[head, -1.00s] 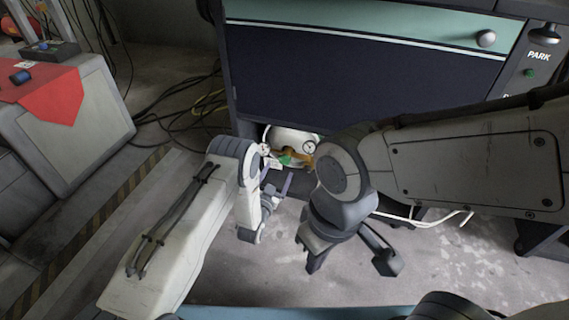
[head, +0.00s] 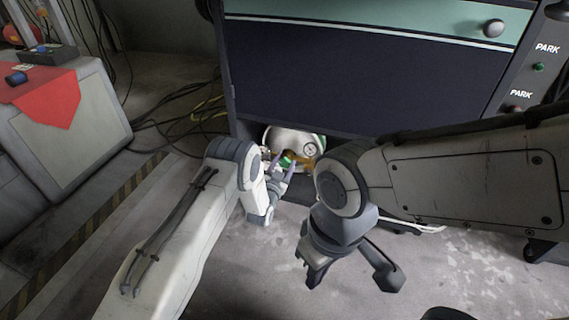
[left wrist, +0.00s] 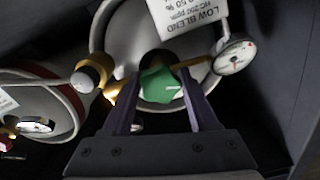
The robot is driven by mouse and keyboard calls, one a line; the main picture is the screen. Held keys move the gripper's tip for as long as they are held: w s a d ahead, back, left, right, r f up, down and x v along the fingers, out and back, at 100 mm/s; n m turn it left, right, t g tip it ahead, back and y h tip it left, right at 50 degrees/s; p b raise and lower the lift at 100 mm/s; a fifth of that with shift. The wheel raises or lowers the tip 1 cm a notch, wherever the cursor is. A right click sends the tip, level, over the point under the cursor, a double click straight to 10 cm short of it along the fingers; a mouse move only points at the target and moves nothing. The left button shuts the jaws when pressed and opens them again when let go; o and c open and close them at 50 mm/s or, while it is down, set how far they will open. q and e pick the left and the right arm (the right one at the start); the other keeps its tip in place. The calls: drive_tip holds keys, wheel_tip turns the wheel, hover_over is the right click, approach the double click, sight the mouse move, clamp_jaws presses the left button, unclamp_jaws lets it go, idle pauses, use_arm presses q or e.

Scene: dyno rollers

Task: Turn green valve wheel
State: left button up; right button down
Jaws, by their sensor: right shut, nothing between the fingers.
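The green valve wheel (left wrist: 162,92) sits on a brass valve at the end of a pale gas cylinder (left wrist: 130,38) labelled LOW BLEND. In the head view the green wheel (head: 286,159) shows small under the dark cabinet. My left gripper (left wrist: 158,78) is open, with its two fingers on either side of the wheel; I cannot tell whether they touch it. In the head view my left gripper (head: 279,167) reaches into the opening under the cabinet. My right gripper (head: 350,268) is shut and empty, above the floor to the right.
A pressure gauge (left wrist: 235,57) is close right of the wheel. A second cylinder (left wrist: 52,100) with a red band and its own gauge is at the left. The cabinet (head: 360,75) overhangs the cylinders. Cables lie on the floor; a bench with red cloth (head: 50,98) stands left.

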use_arm(q)
drive_tip(key=shift+c, duration=0.4)
drive_tip(key=shift+m, duration=0.4)
drive_tip(key=shift+m+p, duration=0.75)
drive_tip(key=shift+m, duration=0.25)
drive_tip(key=m+p, duration=0.1)
drive_tip(key=m, duration=0.3)
drive_tip(key=shift+m+p, duration=0.3)
drive_tip(key=shift+p, duration=0.05)
drive_tip(key=m+p, duration=0.1)
drive_tip(key=m, duration=0.2)
drive_tip(key=shift+a, duration=0.1)
drive_tip(key=shift+m+p, duration=0.5)
drive_tip(key=shift+m, duration=1.4)
drive_tip(key=shift+f+m, duration=0.1)
drive_tip(key=shift+m, duration=0.2)
drive_tip(key=o, duration=1.4)
drive_tip(key=shift+c, duration=0.2)
